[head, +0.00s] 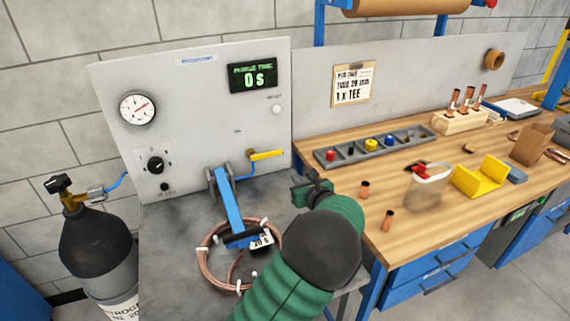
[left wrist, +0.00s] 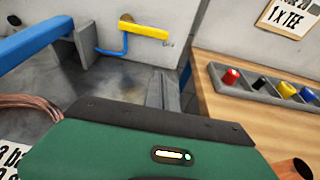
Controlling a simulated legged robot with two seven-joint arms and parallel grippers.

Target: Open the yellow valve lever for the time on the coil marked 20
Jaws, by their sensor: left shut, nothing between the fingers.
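The yellow valve lever (head: 266,154) lies horizontal on the grey panel, at the end of a blue pipe; it also shows in the left wrist view (left wrist: 143,31). The copper coil (head: 205,268) lies on the grey bench with white ties around it. Its white tag (head: 262,241) reads 20 S. A blue bar reaches down over the coil. The panel's display (head: 252,76) reads 0 S. My left gripper (head: 314,182) is shut and empty, to the right of and below the lever, apart from it. My right gripper is not in view.
A pressure gauge (head: 137,108) and black knob (head: 155,165) are on the panel. A dark gas cylinder (head: 95,240) stands at left. On the wooden bench are a parts tray (head: 405,136), a yellow block (head: 480,177) and copper fittings. Bare bench surface lies below the lever.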

